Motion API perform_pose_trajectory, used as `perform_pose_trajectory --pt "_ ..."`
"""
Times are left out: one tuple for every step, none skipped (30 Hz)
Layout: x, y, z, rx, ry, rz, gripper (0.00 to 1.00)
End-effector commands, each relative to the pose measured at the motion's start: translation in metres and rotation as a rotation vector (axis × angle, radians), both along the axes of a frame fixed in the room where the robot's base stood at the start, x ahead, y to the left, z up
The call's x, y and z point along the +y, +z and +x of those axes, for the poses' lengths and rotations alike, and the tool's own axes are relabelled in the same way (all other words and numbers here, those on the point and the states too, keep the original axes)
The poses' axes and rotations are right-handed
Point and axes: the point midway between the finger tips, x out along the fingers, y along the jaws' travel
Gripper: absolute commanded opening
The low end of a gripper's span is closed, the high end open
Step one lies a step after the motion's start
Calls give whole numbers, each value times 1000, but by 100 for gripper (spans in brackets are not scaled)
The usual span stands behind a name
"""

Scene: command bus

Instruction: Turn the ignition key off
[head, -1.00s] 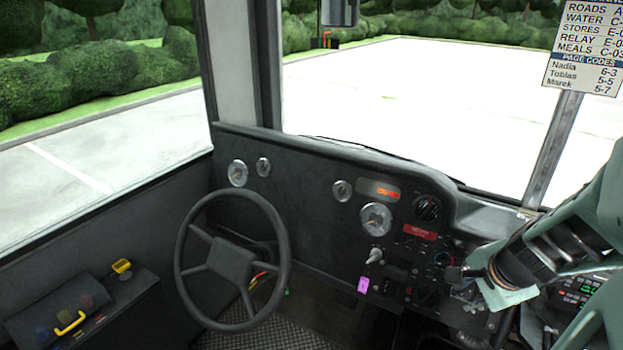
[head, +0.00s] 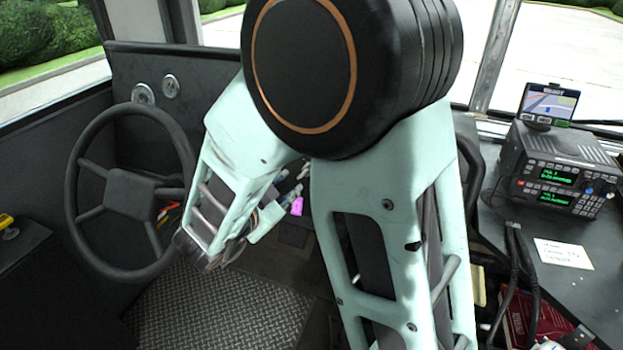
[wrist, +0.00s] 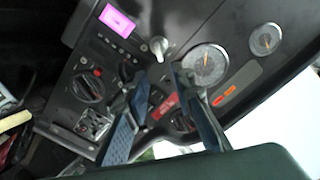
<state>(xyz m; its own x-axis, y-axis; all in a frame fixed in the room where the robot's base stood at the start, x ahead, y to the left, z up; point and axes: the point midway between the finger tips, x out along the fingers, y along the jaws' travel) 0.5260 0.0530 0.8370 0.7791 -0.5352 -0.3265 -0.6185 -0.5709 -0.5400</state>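A pink tag (head: 297,206) shows beside my arm in the head view. In the wrist view the pink tag (wrist: 117,21) lies on the black dashboard panel, with a pale, rounded knob-like piece (wrist: 158,46) next to it. I cannot tell for sure whether this piece is the ignition key, nor its turn position. My gripper (wrist: 160,72) points at the panel with its two blue fingers apart. The pale piece is just beyond the fingertips, and nothing shows between them. In the head view my arm hides the key area and most of the gripper.
The steering wheel (head: 128,190) stands left of my arm. In the wrist view, gauges (wrist: 205,66), a red label (wrist: 165,106) and dark rotary knobs (wrist: 88,88) surround the fingers. A radio unit (head: 558,170) and a small screen (head: 548,104) stand at right.

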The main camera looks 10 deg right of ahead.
Motion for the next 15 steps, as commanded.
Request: perform_pose_trajectory --pt "1 -2 0 -1 -2 -4 23" --pt "0 -2 1 -2 -3 -5 23" --pt "-2 -3 3 -2 -5 -6 23" --pt "-4 -4 6 -2 -6 -5 23" --pt "-6 -6 9 -2 -6 -5 23" --pt "-9 -8 14 -2 -6 -5 23" --pt "-13 -10 17 -2 -7 -5 23" --pt "-16 -12 22 -2 -7 -5 23" --pt "-20 -15 28 -2 -6 -5 23" --pt "-24 -17 33 -2 -7 -5 23" --pt "-27 -19 38 -2 -6 -5 23" --pt "-31 -21 44 -2 -7 -5 23" --pt "-34 -23 49 -2 -6 -4 23" --pt "-37 -25 53 -2 -6 -5 23" --pt "-40 -27 58 -2 -6 -4 23"
